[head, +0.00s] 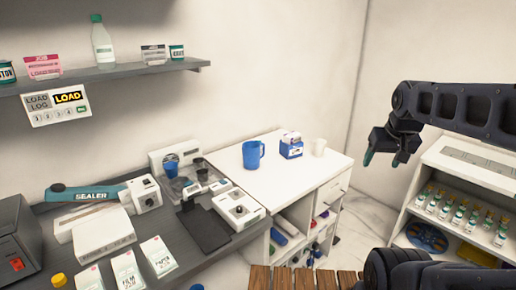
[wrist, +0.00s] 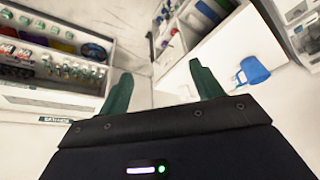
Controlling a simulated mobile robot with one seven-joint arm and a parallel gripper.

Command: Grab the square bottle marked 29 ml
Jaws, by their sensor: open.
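My gripper (head: 384,158) hangs open and empty in the air at the right of the head view, above and left of a white shelf unit. Its two green fingers stand apart in the wrist view (wrist: 160,78). Several small bottles (head: 460,214) with green-and-white labels and gold-coloured tops stand in a row on that shelf unit. Similar small bottles show at the left of the wrist view (wrist: 72,70), well away from the fingers. Their markings are too small to read, so I cannot tell which one is marked 29 ml.
A white cabinet (head: 300,185) holds a blue mug (head: 253,154), a blue-and-white box (head: 291,146) and a white cup (head: 319,147). The grey counter (head: 185,248) at left is crowded with devices. A wall shelf (head: 110,72) holds a clear bottle (head: 102,42). Floor between cabinet and shelf unit looks clear.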

